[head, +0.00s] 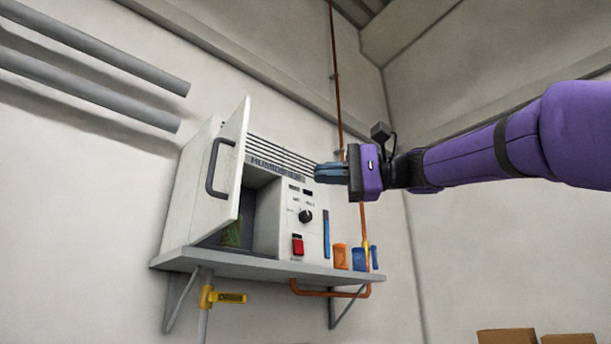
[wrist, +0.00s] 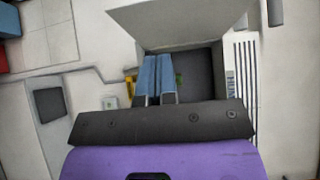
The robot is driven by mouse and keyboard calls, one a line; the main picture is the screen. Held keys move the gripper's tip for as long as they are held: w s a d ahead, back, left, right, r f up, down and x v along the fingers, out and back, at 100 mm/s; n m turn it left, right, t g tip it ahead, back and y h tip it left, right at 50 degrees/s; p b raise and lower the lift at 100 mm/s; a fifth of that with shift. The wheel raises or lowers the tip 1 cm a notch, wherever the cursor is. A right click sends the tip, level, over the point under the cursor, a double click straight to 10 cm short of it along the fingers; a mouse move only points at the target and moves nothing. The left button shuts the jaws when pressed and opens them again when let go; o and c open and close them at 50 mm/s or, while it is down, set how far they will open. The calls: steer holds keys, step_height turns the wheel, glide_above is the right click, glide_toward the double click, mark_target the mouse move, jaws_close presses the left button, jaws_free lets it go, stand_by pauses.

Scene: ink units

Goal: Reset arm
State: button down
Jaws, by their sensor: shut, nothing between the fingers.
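My purple arm reaches in from the right in the head view. My gripper (head: 330,173) is shut and empty, its blue fingers together, in front of the upper right part of a white humidifier cabinet (head: 315,240). The fingers also show in the wrist view (wrist: 156,80), in front of the cabinet's dark open compartment (wrist: 201,68). I cannot tell how far they are from the cabinet. The cabinet's door (head: 230,155), with a grey handle (head: 214,166), stands open to the left. Something green (head: 232,233) sits low inside the compartment, mostly hidden.
The cabinet stands on a grey wall shelf (head: 240,267) with a dark knob (head: 305,216) and red switch (head: 297,244) on its front. Orange (head: 341,257) and blue (head: 359,260) containers stand right of it. Cardboard boxes (head: 507,336) are low at right. Open air surrounds my arm.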

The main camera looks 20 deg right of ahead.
steer(key=shift+s+d, duration=0.15)
steer(key=shift+d, duration=0.1)
steer(key=s+d+f+n+g+h, duration=0.1)
steer(key=s+f+h, duration=0.3)
steer(key=f, duration=1.2)
steer(key=s+d+f+n+h, duration=0.2)
steer(key=f+h, duration=0.4)
steer(key=f, duration=1)
steer(key=s+d+f+n+g+h, duration=0.1)
steer(key=s+f+h, duration=0.5)
steer(key=f, duration=0.9)
steer(key=shift+s+d+f+n+g, duration=0.3)
steer(key=shift+s+d+f+n, duration=0.25)
steer(key=shift+d, duration=0.4)
